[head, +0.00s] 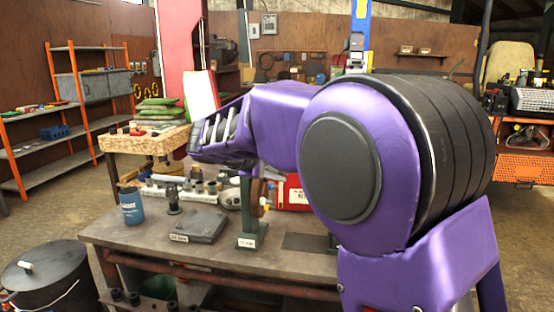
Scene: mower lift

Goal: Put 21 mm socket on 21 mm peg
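My purple arm reaches left over the workbench (130,235), and its dark end with my gripper (198,150) is above the bench's back left part. The fingers are not clear, so I cannot see whether they are open or hold anything. A row of small dark and light cylinders (197,187) stands behind the front items, partly below the arm's end. I cannot make out sizes, so I cannot tell which are the 21 mm socket and 21 mm peg.
A blue cup (131,207) stands at the bench's left. A green post (247,215) with a labelled base stands mid-bench. A red case (294,194) is behind it. A dark bin (45,272) is on the floor at left. My arm hides much of the right side.

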